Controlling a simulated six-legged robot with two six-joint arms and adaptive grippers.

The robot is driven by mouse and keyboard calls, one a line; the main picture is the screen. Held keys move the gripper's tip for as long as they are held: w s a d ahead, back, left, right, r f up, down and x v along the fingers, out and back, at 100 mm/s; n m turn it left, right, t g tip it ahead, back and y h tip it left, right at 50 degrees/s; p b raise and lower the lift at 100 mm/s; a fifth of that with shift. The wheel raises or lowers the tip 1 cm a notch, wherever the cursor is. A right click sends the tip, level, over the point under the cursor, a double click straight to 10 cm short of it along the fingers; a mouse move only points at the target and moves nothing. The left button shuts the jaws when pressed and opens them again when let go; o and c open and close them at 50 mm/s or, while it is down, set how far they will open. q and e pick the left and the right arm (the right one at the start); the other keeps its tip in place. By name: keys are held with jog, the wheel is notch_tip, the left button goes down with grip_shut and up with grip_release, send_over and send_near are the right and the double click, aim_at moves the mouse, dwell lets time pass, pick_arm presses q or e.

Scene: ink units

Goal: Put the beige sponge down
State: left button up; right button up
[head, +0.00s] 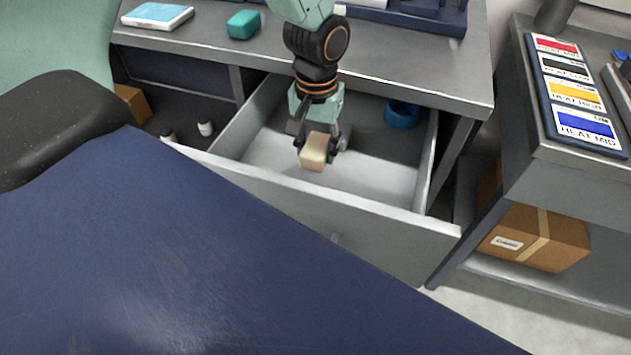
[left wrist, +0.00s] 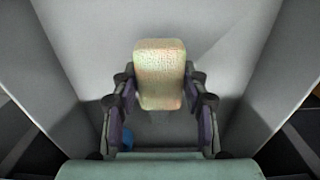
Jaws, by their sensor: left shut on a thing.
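The beige sponge (head: 314,151) is a small block held between the fingers of my left gripper (head: 318,140). In the head view the gripper points down into an open grey drawer (head: 380,182). In the left wrist view the sponge (left wrist: 159,75) sits between the two fingertips of the left gripper (left wrist: 160,88), with the drawer's pale floor (left wrist: 160,20) behind it. I cannot tell whether the sponge touches the drawer floor. My right gripper does not show.
A blue ring-shaped thing (head: 402,115) lies in the drawer's back right. A teal block (head: 243,24) and a light blue-and-white box (head: 157,15) are on the desk (head: 400,70) above. A cardboard box (head: 535,237) and a rack of colored labels (head: 580,95) are at right.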

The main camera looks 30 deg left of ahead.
pick_arm(q)
jog(key=f, duration=0.1)
jog(key=f+b, duration=0.1)
jog(key=f, duration=0.1)
jog(key=d+f, duration=0.1)
jog(key=f, duration=0.1)
jog(key=shift+w, duration=0.25)
jog(key=shift+f+b, duration=0.25)
jog(key=shift+b, duration=0.1)
jog(key=shift+a+f, duration=0.15)
jog(key=shift+f, duration=0.05)
notch_tip(320, 180, down, 3)
jog(key=shift+s+f+b, duration=0.1)
jog(key=shift+s+b, duration=0.05)
jog(key=shift+b, duration=0.45)
jog(key=shift+f, duration=0.15)
jog(key=o, duration=0.9)
jog(key=shift+f, duration=0.1)
jog(key=shift+o, duration=0.2)
